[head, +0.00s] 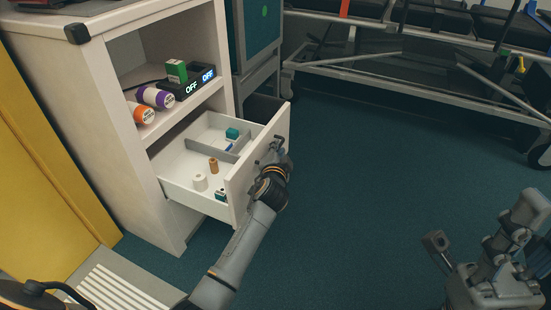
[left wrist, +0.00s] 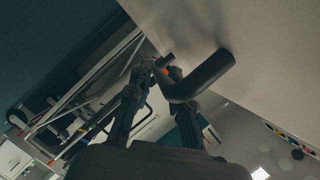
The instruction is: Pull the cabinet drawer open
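The white cabinet (head: 95,110) stands at the left with its drawer (head: 240,185) pulled out, showing the inside. The dark drawer handle (head: 272,149) is on the drawer's front; in the left wrist view the handle (left wrist: 205,77) is a bent dark bar. My left gripper (head: 277,158) is at the handle. In the left wrist view its fingertips (left wrist: 160,72) close in around the bar, partly hidden by it. My right gripper (head: 485,232) is empty at the lower right, fingers apart, away from the cabinet.
The drawer holds a white spool (head: 200,182), a brown spool (head: 213,165) and a teal item (head: 232,133). Bottles and a box lie on the shelf above. A yellow panel (head: 45,150) stands left. A metal-framed cart (head: 400,65) is behind. The floor (head: 370,180) right of the drawer is clear.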

